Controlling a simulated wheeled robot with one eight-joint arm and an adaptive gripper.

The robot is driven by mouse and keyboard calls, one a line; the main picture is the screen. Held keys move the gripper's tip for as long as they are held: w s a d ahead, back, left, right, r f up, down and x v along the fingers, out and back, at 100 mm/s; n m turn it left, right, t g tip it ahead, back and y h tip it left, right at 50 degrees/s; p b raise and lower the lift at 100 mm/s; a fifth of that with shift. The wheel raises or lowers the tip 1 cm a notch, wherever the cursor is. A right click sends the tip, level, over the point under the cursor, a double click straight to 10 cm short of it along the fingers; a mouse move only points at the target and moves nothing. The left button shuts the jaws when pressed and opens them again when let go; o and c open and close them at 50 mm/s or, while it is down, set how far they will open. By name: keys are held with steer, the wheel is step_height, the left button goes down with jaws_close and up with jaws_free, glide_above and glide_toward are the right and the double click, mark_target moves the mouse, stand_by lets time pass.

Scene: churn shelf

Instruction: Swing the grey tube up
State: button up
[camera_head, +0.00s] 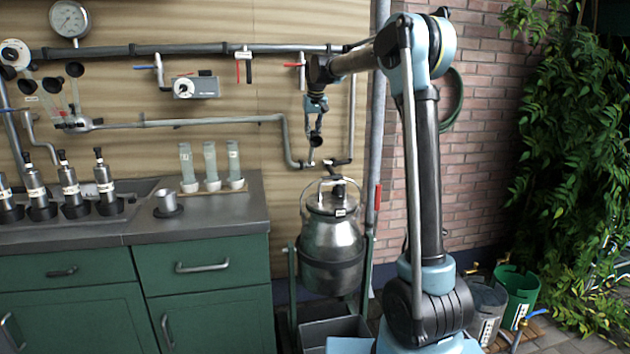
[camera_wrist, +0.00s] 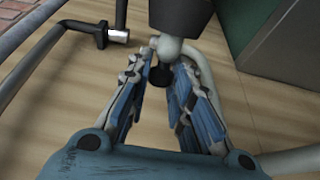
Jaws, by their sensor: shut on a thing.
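The grey tube (camera_head: 215,121) runs along the wooden wall, bends down on the right and ends above the metal churn (camera_head: 330,245). In the wrist view, its curved end (camera_wrist: 205,75) comes up behind my fingers to a pale fitting. My gripper (camera_head: 316,128) is at this lower end; in the wrist view, the fingertips (camera_wrist: 163,58) close around the pale fitting, with a small black knob just below. A black cylinder (camera_wrist: 180,14) sits at the top of that view. The exact contact is partly hidden by the fingers.
A fixed pipe with valves (camera_head: 240,50) runs above. The churn hangs in a green stand. Glass tubes (camera_head: 209,165) and metal cups stand on the counter (camera_head: 220,205) at left. Another black-ended pipe (camera_wrist: 95,30) is near my gripper. A brick wall and plants are at right.

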steer(key=shift+w+r, duration=0.1)
steer(key=shift+w, duration=0.15)
steer(key=shift+w+a+r, duration=0.15)
steer(key=shift+w+r, duration=0.05)
steer(key=shift+w, duration=0.35)
steer(key=shift+w+a+r, duration=0.15)
steer(key=shift+w, duration=0.35)
steer(key=o, duration=0.9)
steer(key=shift+v, duration=3.45)
steer(key=shift+s, duration=0.15)
